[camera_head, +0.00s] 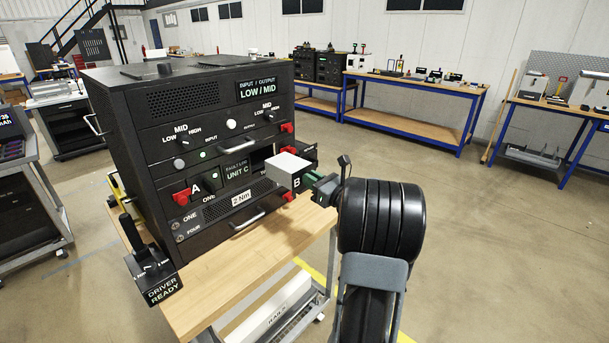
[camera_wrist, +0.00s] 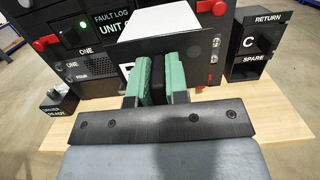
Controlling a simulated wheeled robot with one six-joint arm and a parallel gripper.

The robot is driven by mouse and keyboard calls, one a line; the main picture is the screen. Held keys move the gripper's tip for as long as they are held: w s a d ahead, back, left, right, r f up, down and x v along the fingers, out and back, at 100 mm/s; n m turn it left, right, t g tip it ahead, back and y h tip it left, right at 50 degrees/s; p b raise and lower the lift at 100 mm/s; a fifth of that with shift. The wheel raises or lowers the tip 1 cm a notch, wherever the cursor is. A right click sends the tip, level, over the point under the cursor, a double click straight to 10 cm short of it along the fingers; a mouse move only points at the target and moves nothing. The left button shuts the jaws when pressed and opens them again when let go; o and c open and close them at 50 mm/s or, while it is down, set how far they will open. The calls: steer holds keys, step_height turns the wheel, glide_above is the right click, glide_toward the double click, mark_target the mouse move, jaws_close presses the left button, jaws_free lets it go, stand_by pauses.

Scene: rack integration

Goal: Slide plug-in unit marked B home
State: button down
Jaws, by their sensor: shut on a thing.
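The plug-in unit marked B (camera_head: 285,170) is a light box with a dark front plate lettered B. It sits at the right side of the rack's unit row, sticking out toward me in front of a dark bay opening. My gripper (camera_head: 316,183) is shut on the front of unit B. In the wrist view the green finger pads (camera_wrist: 155,80) close on a dark handle on its front plate (camera_wrist: 185,46), and the letter is mostly hidden. The black rack (camera_head: 115,130) holds unit A (camera_head: 195,188) at left. How far B is inside the bay I cannot tell.
A small box labelled RETURN, C, SPARE (camera_wrist: 250,45) stands right of the rack. A driver stand (camera_head: 160,280) is at the left table edge. The wooden tabletop (camera_head: 235,275) in front is clear. Red levers (camera_head: 287,128) stick out at the rack's right.

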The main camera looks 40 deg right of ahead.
mark_target(299, 172)
steer(key=shift+s, duration=0.1)
stand_by(0.4)
steer(key=shift+f+b+x, duration=0.2)
steer(key=shift+b+x, duration=0.25)
steer(key=shift+x, duration=2.35)
steer(key=shift+b, duration=0.55)
